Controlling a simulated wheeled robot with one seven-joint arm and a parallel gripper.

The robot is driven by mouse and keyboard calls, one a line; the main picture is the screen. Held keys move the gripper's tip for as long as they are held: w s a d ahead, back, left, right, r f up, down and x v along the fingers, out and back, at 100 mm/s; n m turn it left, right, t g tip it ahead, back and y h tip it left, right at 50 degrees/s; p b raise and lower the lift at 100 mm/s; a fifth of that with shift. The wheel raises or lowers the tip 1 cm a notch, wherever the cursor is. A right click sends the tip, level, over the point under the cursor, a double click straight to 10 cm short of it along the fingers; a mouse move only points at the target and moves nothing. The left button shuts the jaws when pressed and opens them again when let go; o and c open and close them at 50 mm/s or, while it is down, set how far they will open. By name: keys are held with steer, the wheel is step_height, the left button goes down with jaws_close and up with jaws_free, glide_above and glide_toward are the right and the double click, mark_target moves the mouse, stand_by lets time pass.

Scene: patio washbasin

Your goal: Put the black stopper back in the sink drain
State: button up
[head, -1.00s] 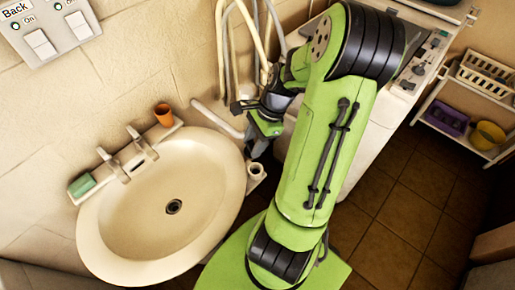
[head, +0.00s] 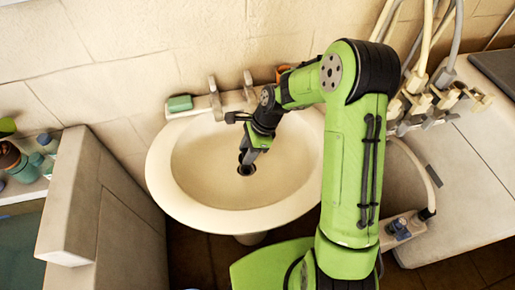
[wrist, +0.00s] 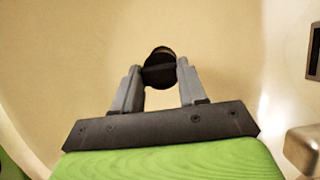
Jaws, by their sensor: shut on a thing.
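The black stopper (wrist: 159,70) is a dark round piece between my gripper's two grey fingertips in the wrist view. My gripper (wrist: 158,75) is shut on it. In the head view my gripper (head: 247,160) points down into the cream sink (head: 172,185), just above the drain (head: 246,171), a dark round spot low in the bowl. The stopper and drain nearly overlap in both views. I cannot tell whether they touch or how far apart they are.
Two taps (head: 215,98) and a green soap bar (head: 180,103) are on the sink's back ledge. An orange cup (head: 283,72) is partly hidden behind my arm. A low wall (head: 100,205) stands left. Hoses and a white machine (head: 450,170) are at right.

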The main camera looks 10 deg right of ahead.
step_height(320, 180, down, 5)
steer(key=b, duration=0.4)
steer(key=shift+f, duration=0.1)
steer(key=shift+p, duration=0.4)
stand_by(0.8)
steer(key=shift+f+b, duration=0.4)
steer(key=shift+f, duration=0.1)
steer(key=o, duration=0.8)
steer(key=shift+o, duration=0.2)
steer(key=shift+r, duration=0.1)
steer(key=p+v, duration=1)
steer(key=v, duration=0.1)
